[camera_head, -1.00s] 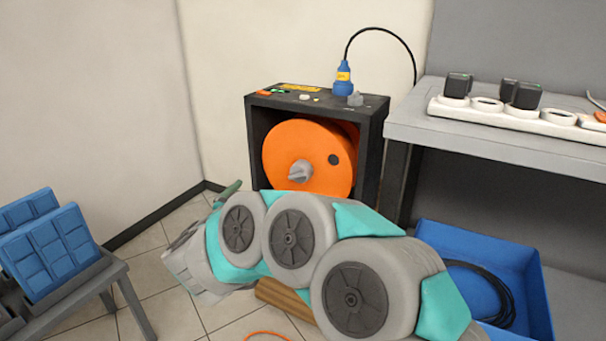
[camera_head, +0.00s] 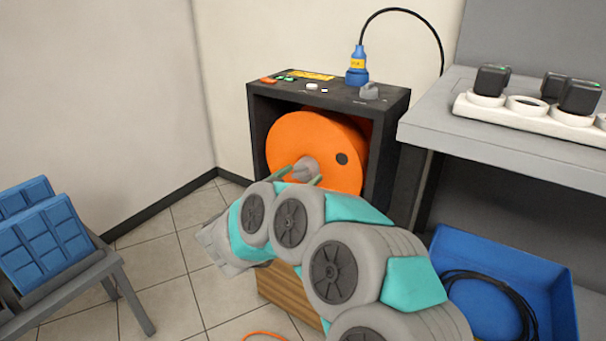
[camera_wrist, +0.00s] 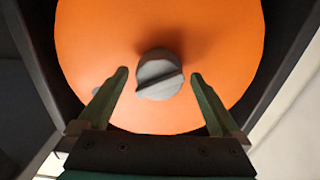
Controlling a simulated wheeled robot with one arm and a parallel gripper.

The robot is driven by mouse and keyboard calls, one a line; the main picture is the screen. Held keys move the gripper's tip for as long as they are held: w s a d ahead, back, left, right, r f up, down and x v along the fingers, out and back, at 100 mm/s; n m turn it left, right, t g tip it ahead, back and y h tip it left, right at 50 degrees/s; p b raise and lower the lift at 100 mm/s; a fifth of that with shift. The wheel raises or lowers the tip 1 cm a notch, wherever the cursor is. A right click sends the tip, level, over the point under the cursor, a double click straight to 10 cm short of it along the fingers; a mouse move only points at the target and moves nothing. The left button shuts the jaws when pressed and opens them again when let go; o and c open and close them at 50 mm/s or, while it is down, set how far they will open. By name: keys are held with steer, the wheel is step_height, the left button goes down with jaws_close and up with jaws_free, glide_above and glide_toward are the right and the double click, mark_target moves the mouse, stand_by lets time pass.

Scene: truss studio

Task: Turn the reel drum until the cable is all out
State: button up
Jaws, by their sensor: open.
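The orange reel drum (camera_head: 312,143) sits inside a dark open-fronted box (camera_head: 386,150). It also fills much of the wrist view (camera_wrist: 215,45). A grey knob (camera_head: 307,168) stands out from the middle of its face; in the wrist view the knob (camera_wrist: 158,76) shows a raised bar lying nearly level. My gripper (camera_wrist: 160,78) is open, with one green finger on each side of the knob and a visible gap to both. In the head view my gripper (camera_head: 296,178) is at the knob, partly hidden by my arm. An orange cable end (camera_head: 264,336) lies on the floor at the bottom.
A grey table (camera_head: 470,125) with a white power strip stands right. A blue tray (camera_head: 545,290) holds black cable. Blue panels (camera_head: 45,245) sit on a stand left.

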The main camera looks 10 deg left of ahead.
steer(key=shift+w+d, duration=0.3)
steer(key=shift+w, duration=0.35)
jaws_close()
stand_by(0.5)
